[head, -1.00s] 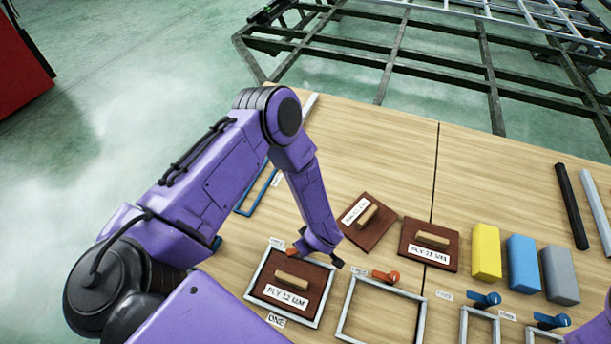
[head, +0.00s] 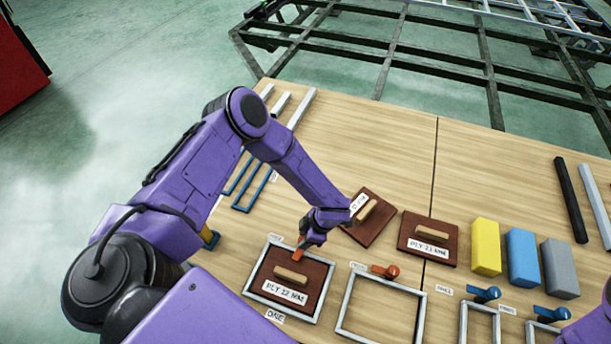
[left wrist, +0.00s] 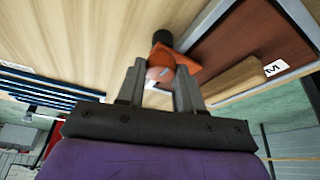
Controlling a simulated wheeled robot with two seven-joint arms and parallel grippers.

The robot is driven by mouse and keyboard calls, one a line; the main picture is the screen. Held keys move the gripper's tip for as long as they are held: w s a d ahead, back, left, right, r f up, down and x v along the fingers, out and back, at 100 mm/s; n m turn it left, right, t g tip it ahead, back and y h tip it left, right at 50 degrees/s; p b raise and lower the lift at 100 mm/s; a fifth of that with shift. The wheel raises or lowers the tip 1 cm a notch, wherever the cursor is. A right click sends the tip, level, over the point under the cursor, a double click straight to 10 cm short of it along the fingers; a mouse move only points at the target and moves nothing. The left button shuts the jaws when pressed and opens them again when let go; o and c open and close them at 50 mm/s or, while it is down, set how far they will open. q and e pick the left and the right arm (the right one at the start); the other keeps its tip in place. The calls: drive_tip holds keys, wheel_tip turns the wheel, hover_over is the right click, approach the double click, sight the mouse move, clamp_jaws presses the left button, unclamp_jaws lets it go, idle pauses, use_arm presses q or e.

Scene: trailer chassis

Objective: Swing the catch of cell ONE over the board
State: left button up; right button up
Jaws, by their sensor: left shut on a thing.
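Cell ONE is a grey metal frame (head: 249,283) on the table, with a dark brown board labelled PLY 12 MM (head: 310,275) lying inside it. The board has a wooden grip bar on top. The orange catch (head: 298,255) stands at the frame's far edge. My left gripper (head: 306,243) is down at it, shut on the catch. In the left wrist view the catch (left wrist: 187,62) sits between the fingertips (left wrist: 160,75), its orange arm directed toward the board. Whether its tip overlaps the board is hard to tell. My right gripper is out of view.
A larger empty frame (head: 342,315) with its own orange catch (head: 385,271) is to the right. Two more brown boards (head: 428,238) lie behind. Yellow (head: 486,249), blue (head: 522,258) and grey (head: 559,268) blocks stand at right. Blue strips lie at left.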

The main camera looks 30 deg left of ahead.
use_arm(q)
drive_tip(key=shift+n, duration=0.6)
drive_tip(key=o, duration=1)
drive_tip(key=shift+g, duration=0.3)
drive_tip(key=v, duration=1)
drive_tip(key=shift+r, duration=0.3)
drive_tip(key=shift+w, duration=0.1)
